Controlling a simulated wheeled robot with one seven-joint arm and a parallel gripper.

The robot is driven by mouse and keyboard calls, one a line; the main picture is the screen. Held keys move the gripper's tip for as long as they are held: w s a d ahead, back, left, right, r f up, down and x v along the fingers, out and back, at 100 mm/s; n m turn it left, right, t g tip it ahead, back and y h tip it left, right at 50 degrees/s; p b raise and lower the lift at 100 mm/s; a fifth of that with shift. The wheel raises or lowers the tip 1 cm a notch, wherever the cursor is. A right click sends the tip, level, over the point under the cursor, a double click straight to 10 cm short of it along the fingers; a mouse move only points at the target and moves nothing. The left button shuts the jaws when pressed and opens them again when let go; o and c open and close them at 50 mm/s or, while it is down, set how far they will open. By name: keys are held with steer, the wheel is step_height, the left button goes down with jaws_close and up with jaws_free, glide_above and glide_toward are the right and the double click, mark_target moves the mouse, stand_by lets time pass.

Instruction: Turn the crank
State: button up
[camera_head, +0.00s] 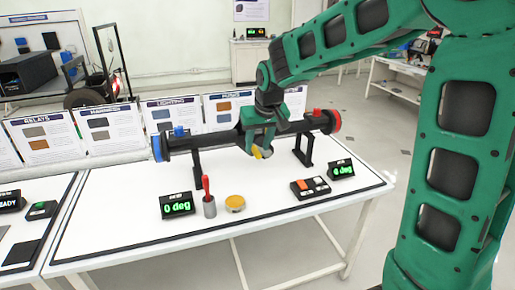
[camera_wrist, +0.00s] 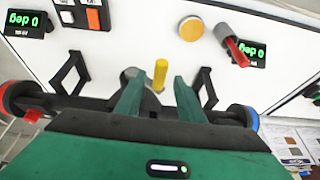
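A dark axle-like bar (camera_head: 219,140) lies across two black stands, with a blue ring (camera_head: 157,147) at its left end and a red ring (camera_head: 334,121) at its right end. A yellow crank handle (camera_head: 262,152) sticks out at its middle; in the wrist view the handle (camera_wrist: 160,75) stands beside a grey round hub. My gripper (camera_head: 258,141) is at the middle of the bar. In the wrist view its green fingers (camera_wrist: 160,82) are apart, one on each side of the handle, with gaps visible. Part of the hub is hidden behind the fingers.
Two displays, left (camera_head: 178,205) and right (camera_head: 341,169), read 0 deg. A red-handled tool (camera_head: 207,187) stands in a grey cup beside a yellow round piece (camera_head: 235,203). A button box (camera_head: 310,188) sits at right. The white table's (camera_head: 130,232) front left is clear.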

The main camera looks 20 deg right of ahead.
steer(key=shift+x, duration=0.9)
jaws_close()
steer(key=shift+d, duration=0.15)
steer(key=shift+r, duration=0.1)
